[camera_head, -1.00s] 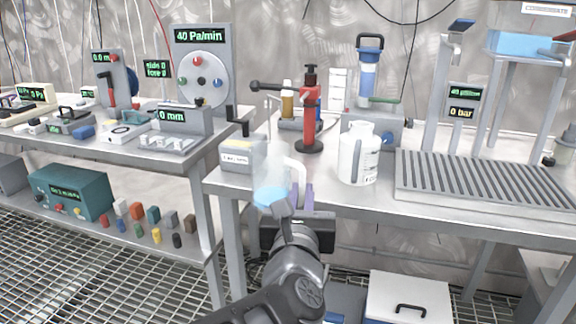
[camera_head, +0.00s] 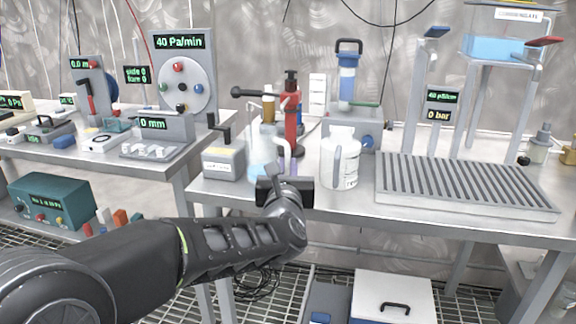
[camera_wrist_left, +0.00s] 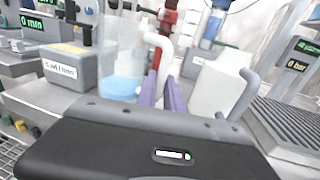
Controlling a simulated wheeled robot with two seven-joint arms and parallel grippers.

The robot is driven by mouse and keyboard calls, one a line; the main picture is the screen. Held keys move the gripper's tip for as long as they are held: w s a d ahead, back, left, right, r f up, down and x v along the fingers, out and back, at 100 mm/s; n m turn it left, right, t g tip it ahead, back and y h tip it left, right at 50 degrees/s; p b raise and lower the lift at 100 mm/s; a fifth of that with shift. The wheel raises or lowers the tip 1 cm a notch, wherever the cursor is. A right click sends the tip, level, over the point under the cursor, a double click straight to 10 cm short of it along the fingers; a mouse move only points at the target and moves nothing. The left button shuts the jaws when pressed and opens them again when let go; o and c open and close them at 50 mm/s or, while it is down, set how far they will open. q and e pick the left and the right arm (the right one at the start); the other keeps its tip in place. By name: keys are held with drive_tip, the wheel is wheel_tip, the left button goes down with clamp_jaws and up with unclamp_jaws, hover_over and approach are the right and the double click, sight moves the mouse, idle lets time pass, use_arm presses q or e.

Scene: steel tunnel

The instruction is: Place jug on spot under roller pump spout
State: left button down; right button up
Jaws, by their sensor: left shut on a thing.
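The jug (camera_head: 261,158) is clear, with some blue liquid at the bottom and a pale handle. It looks upright, at the front of the right bench; I cannot tell whether it touches the top. My left gripper (camera_head: 287,167) is shut on the jug's handle, and the wrist view shows its purple fingers (camera_wrist_left: 163,90) at the handle beside the jug (camera_wrist_left: 121,72). A grey box with a crank and a label (camera_head: 223,162), likely the roller pump, stands just left of the jug; it also shows in the wrist view (camera_wrist_left: 70,68). Its spout is not clear. My right gripper is out of view.
A white bottle (camera_head: 340,160) stands close right of my gripper. A red hand-pump-like device (camera_head: 291,118) stands behind the jug. A slatted grey tray (camera_head: 465,184) fills the bench's right part. The bench's front edge runs just below my gripper.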

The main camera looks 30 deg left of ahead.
use_arm(q)
drive_tip(key=x, duration=0.3)
drive_tip(key=shift+w, duration=0.1)
drive_tip(key=shift+w+a+f+b, duration=0.15)
drive_tip(key=shift+f+b, duration=0.05)
drive_tip(key=shift+f, duration=0.2)
drive_tip(key=shift+w+a+f+b, duration=0.15)
drive_tip(key=shift+f+b, duration=0.05)
drive_tip(key=shift+f, duration=0.15)
drive_tip(key=c, duration=1.5)
unclamp_jaws()
drive_tip(key=shift+o, duration=0.2)
drive_tip(key=shift+s+d, duration=0.1)
